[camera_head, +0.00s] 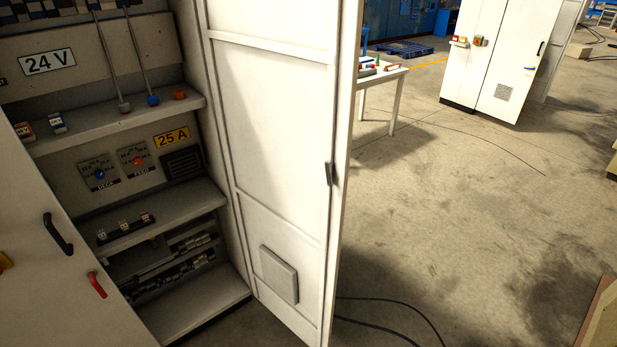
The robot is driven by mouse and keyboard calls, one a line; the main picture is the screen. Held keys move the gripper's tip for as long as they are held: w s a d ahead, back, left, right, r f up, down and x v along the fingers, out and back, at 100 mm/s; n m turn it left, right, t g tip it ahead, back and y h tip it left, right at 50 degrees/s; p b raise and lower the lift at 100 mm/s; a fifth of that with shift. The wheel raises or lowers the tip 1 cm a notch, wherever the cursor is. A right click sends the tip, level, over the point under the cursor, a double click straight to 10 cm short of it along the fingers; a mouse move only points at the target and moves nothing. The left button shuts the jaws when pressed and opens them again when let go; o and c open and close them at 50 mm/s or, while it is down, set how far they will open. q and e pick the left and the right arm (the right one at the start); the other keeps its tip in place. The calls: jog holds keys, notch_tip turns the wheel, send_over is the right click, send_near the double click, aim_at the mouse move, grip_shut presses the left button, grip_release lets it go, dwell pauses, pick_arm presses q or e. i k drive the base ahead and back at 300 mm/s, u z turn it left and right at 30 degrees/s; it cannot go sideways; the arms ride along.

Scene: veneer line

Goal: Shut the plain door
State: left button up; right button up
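A white cabinet stands open in front of me. Its right door (275,150), which looks like the plain door, is swung wide open with its panelled inner face toward me. A dark latch (329,174) sits on its free edge, and a grey box (279,274) is low on its face. The left door (40,270) reaches in at the lower left, with a black handle (58,234) and a red lever (97,284). It covers part of the cabinet's opening. The outer face of the right door is hidden. Neither gripper is in view.
Inside the cabinet are shelves (175,212), knobs and small switches. A cable (395,304) lies on the floor by the right door. A white table (385,80) stands behind that door. Another white cabinet (500,60) is farther back. The floor at right is mostly clear.

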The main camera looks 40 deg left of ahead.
aim_at(283, 75)
jog(key=i, duration=2.9)
jog(key=u, duration=2.1)
